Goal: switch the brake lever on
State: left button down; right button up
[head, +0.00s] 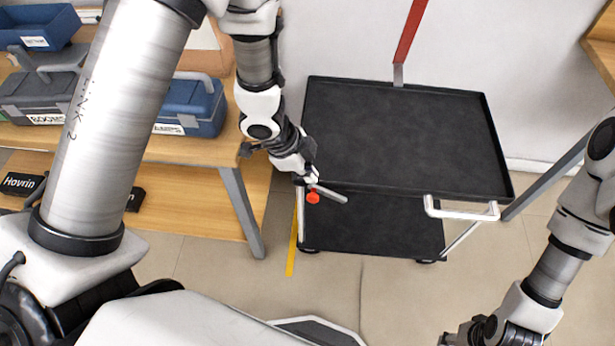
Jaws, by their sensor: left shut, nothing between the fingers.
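A black two-tier cart (400,130) stands ahead of me. At its front left corner a short grey bar (331,194), which looks like the brake lever, slants down to the right, with a red knob (313,197) just below its left end. My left gripper (313,179) is shut and empty, right at the bar's left end, and hides part of that corner. I cannot tell whether it touches the bar. My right gripper (480,338) is at the bottom edge, far from the lever and partly cut off; its fingers are not clear.
The cart has a white handle (462,213) at its front right and a lower shelf (375,225). A wooden workbench (185,215) with blue and grey toolboxes stands at the left. A yellow strip (292,250) lies by the cart. The floor in front is open.

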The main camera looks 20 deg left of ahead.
pick_arm(q)
jog(key=b, duration=0.1)
send_over(314, 192)
jog(key=s+d, duration=0.2)
jog(key=d, duration=0.1)
notch_tip(314, 192, down, 6)
jog(key=f, duration=0.1)
jog(key=a+f+b, duration=0.1)
jog(key=a+f, duration=0.1)
jog(key=shift+f, duration=0.3)
jog(key=shift+a+f+b, duration=0.1)
jog(key=shift+f+b, duration=0.1)
jog(key=shift+b, duration=0.1)
pick_arm(e)
jog(key=f, duration=0.3)
jog(key=shift+d+f, duration=0.2)
